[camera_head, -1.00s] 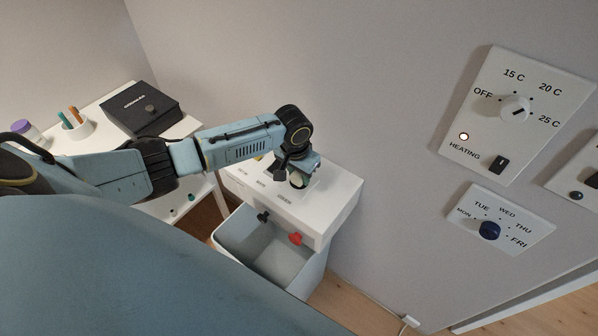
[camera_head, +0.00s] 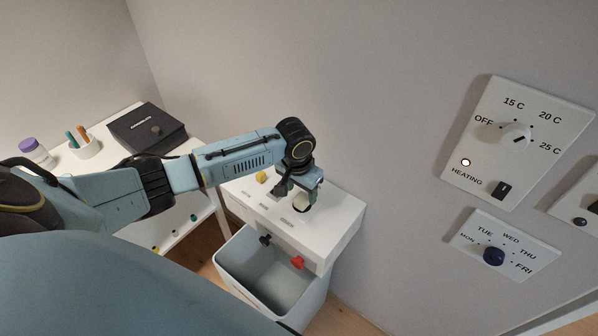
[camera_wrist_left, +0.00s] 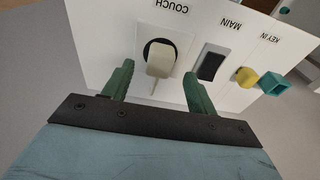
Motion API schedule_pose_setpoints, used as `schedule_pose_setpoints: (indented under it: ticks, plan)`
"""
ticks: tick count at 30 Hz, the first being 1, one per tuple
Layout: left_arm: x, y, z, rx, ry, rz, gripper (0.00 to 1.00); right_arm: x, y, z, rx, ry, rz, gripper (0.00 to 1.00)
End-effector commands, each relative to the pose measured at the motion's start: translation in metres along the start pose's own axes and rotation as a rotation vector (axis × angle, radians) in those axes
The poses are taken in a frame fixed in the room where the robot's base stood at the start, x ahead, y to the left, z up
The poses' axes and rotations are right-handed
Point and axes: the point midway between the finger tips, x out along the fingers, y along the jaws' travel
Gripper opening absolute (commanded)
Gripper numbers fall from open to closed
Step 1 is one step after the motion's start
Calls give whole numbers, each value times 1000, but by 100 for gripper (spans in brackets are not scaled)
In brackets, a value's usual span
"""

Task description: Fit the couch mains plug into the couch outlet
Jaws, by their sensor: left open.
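The cream couch mains plug (camera_wrist_left: 159,58) sits at the dark round couch outlet (camera_wrist_left: 150,45), on the white panel marked COUCH. It covers much of the outlet, and I cannot tell how deep it is seated. My left gripper (camera_wrist_left: 159,72) is open, with one green finger on each side of the plug and visible gaps to it. In the head view, my left gripper (camera_head: 303,188) points down over the white unit, with the pale plug (camera_head: 301,205) just below it. My right gripper is not in view.
Beside the outlet are a black MAIN switch (camera_wrist_left: 211,66), a yellow piece (camera_wrist_left: 246,76) and a teal block (camera_wrist_left: 274,83) near KEY IN. An open grey bin (camera_head: 270,278) is in front of the unit. Wall dial plates (camera_head: 500,165) are at right; a side table (camera_head: 105,142) is at left.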

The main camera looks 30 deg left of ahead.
Motion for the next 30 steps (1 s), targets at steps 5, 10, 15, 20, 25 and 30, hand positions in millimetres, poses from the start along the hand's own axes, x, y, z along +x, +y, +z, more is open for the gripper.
schedule_pose_setpoints:
  ticks: [5,10,15,20,25,30]
  plan:
    - [-45,0,-1,2,4,0,58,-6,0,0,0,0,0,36]
    - [-75,0,-1,1,3,1,58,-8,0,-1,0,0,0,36]
    - [-90,0,0,1,1,1,58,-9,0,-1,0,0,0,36]
    - [-94,0,0,0,0,0,58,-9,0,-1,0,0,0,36]
    - [-94,0,0,0,0,0,58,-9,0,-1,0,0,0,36]
    - [-93,0,0,0,0,1,58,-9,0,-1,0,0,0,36]
